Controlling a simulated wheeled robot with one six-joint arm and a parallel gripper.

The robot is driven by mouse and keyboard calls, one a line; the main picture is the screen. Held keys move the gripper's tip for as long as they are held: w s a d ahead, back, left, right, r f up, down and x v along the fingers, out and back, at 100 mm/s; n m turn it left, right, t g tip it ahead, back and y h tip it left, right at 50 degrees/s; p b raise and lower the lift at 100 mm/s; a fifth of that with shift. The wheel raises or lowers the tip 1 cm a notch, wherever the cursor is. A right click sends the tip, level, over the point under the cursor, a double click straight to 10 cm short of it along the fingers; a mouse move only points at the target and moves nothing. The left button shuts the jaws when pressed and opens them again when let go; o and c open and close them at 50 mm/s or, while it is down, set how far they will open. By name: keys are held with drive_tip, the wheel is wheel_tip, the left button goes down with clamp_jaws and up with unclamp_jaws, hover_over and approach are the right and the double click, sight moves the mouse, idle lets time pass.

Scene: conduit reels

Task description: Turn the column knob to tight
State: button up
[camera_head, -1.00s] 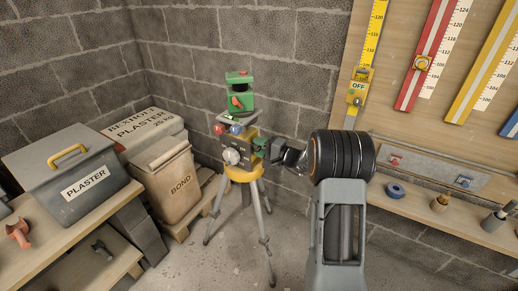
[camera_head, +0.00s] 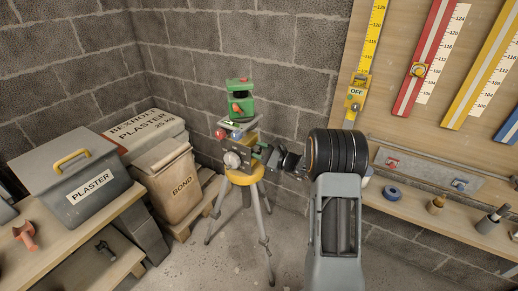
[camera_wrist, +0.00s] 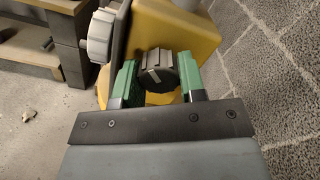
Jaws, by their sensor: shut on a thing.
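The tripod (camera_head: 244,176) stands on the floor with a yellow head and a green device (camera_head: 239,101) on top. In the wrist view, a dark ribbed knob (camera_wrist: 159,68), which I take as the column knob, sits on the yellow body (camera_wrist: 193,32). My gripper (camera_wrist: 158,80) is shut on this knob, one green finger on each side. In the head view my gripper (camera_head: 266,155) reaches the tripod head from the right, and the knob is hidden there. A light grey knob (camera_head: 232,160) sits on another face and also shows in the wrist view (camera_wrist: 100,36). No tight marking is readable.
A bond bag (camera_head: 178,190) and a plaster box (camera_head: 85,187) stand left. A tool board (camera_head: 400,75) and shelf (camera_head: 410,200) are right. Floor around the tripod legs is clear.

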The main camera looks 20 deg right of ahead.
drive_tip(key=m+p, duration=0.2)
drive_tip(key=m, duration=0.2)
drive_tip(key=shift+m+p, duration=0.3)
drive_tip(key=shift+p, duration=0.05)
drive_tip(key=shift+s+f+m+p, duration=0.1)
drive_tip(key=shift+m+p, duration=0.85)
drive_tip(key=shift+m, duration=0.85)
drive_tip(key=o, duration=0.6)
drive_tip(key=shift+o, duration=0.2)
drive_tip(key=v, duration=1.3)
drive_tip(key=shift+s+d, duration=0.2)
drive_tip(key=shift+s, duration=0.1)
